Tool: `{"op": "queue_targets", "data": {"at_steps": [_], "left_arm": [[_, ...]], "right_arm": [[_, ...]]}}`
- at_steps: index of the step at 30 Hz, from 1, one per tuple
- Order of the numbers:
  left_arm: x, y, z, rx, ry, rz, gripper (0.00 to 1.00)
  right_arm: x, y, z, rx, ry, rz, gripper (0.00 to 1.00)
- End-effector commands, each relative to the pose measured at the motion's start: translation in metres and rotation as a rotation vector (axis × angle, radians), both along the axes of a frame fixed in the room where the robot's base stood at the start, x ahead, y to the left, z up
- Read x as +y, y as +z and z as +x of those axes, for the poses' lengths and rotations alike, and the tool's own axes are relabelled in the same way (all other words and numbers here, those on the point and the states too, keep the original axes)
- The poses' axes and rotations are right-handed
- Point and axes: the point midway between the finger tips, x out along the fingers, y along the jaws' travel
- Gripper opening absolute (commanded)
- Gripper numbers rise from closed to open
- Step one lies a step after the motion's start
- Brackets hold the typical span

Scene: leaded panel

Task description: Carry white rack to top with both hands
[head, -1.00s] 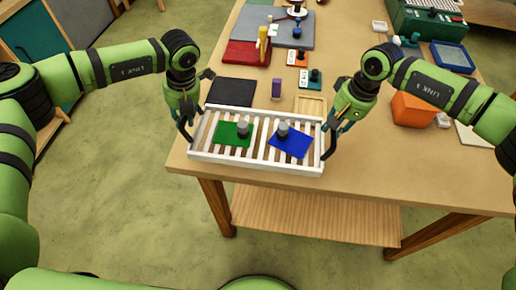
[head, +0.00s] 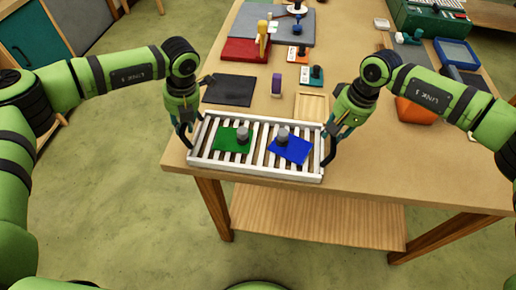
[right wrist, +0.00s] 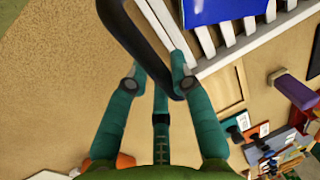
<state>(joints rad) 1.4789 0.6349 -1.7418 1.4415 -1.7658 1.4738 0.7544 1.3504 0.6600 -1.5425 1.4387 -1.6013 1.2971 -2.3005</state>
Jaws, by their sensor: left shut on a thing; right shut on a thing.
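The white rack (head: 255,173) is a slatted tray over the table's front left edge; it looks about level. A green sheet (head: 228,140) with a grey knob and a blue sheet (head: 291,151) with a grey knob lie on its slats. My left gripper (head: 184,136) is shut at the rack's left end. My right gripper (head: 331,148) is shut at its right end; in the right wrist view a black curved handle (right wrist: 150,45) passes between its fingers. I cannot tell if the rack touches the table.
Behind the rack on the table (head: 400,170) are a black mat (head: 230,90), a purple block (head: 277,84) and a wooden frame (head: 311,106). An orange box (head: 416,111) stands at right, partly behind my right arm. The table's front right is clear.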

Motion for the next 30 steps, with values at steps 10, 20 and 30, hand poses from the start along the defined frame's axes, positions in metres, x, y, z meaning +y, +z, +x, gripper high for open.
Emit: {"op": "queue_targets", "data": {"at_steps": [10,20,30], "left_arm": [[0.0,-0.001,0.0,0.0,0.0,0.0,0.47],[-0.006,0.028,0.0,-0.004,-0.001,-0.001,0.47],[-0.019,0.096,-0.002,-0.004,-0.001,0.0,0.47]], "right_arm": [[0.0,-0.001,0.0,0.0,0.0,0.0,0.47],[0.0,-0.001,0.0,0.0,0.0,0.0,0.47],[0.0,-0.001,0.0,0.0,0.0,0.0,0.47]]}}
